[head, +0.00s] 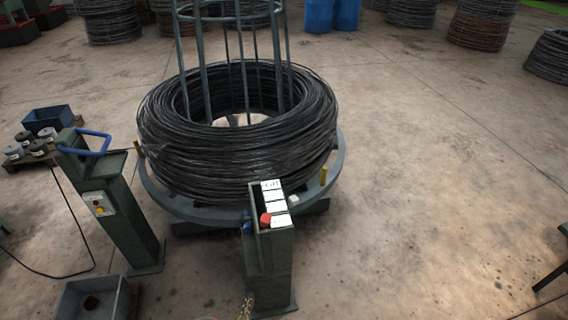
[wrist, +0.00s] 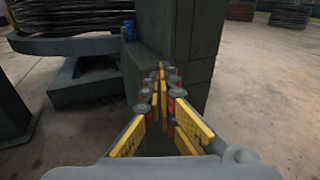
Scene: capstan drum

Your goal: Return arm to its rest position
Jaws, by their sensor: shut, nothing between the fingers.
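My gripper (wrist: 163,75) shows in the wrist view with its yellow-padded fingers drawn together and nothing between them. It points at the dark green control pedestal (wrist: 180,35), which stands close in front of the fingertips; I cannot tell whether they touch it. In the head view this pedestal (head: 268,270) stands in front of the drum, with white labels (head: 272,190) and a red button (head: 265,219) on top. A small yellowish shape at the bottom edge beside its foot may be my fingertips. The rest of my arm is not clearly seen.
A big coil of dark wire (head: 230,155) sits on the round drum base (head: 180,204). A green post (head: 122,225) with a blue handle (head: 92,143) stands left, a grey bin (head: 92,300) at its foot. The floor (head: 430,190) at right is mostly clear.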

